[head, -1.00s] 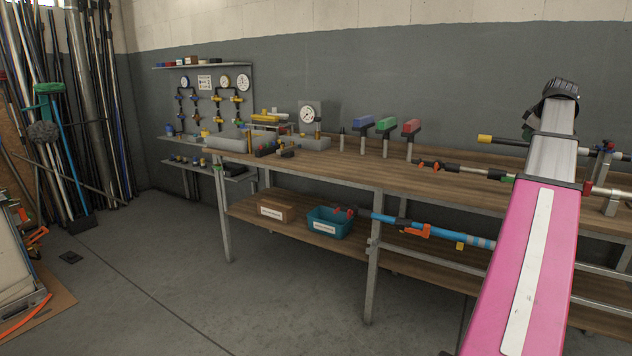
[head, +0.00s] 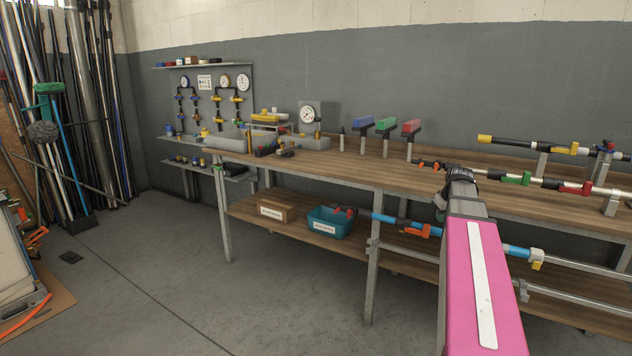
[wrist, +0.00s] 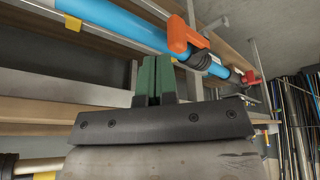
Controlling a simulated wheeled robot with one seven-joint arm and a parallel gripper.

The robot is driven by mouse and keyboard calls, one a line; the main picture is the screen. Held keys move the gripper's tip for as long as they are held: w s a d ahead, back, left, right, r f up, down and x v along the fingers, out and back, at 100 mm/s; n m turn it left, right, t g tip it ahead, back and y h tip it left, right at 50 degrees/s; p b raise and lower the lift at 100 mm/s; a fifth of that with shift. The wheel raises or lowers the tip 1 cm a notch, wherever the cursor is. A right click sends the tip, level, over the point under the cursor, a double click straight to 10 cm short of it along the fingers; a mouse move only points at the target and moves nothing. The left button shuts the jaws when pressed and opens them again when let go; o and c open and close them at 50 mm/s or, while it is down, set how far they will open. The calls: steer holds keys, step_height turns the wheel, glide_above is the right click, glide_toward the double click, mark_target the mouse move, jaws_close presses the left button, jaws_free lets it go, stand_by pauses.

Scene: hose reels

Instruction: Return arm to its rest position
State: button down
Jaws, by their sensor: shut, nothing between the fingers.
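My pink arm (head: 483,290) reaches up from the bottom right in the head view, its dark wrist end in front of the workbench edge. In the head view my fingers are hidden behind the wrist. In the wrist view my gripper (wrist: 153,80) shows two green fingers pressed together with nothing between them. A blue pipe with an orange valve handle (wrist: 180,35) runs above and behind the fingers; the fingers appear apart from it, though the exact gap is unclear.
The wooden workbench (head: 330,174) carries blue, green and red blocks on stands and pipes with valves. Its lower shelf (head: 285,224) holds a teal bin (head: 330,223) and a brown box (head: 276,211). Open floor (head: 190,285) lies to the left. Long poles (head: 90,110) lean at the far left.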

steer(key=s+a+f+m+g, duration=0.1)
steer(key=s+a+f+g, duration=0.1)
steer(key=s+a+f, duration=0.7)
steer(key=s+a+f+m+g, duration=0.2)
steer(key=s+a+f, duration=0.7)
steer(key=a+f, duration=0.7)
steer(key=shift+s+a, duration=0.2)
steer(key=shift+a, duration=0.1)
steer(key=shift+f, duration=0.1)
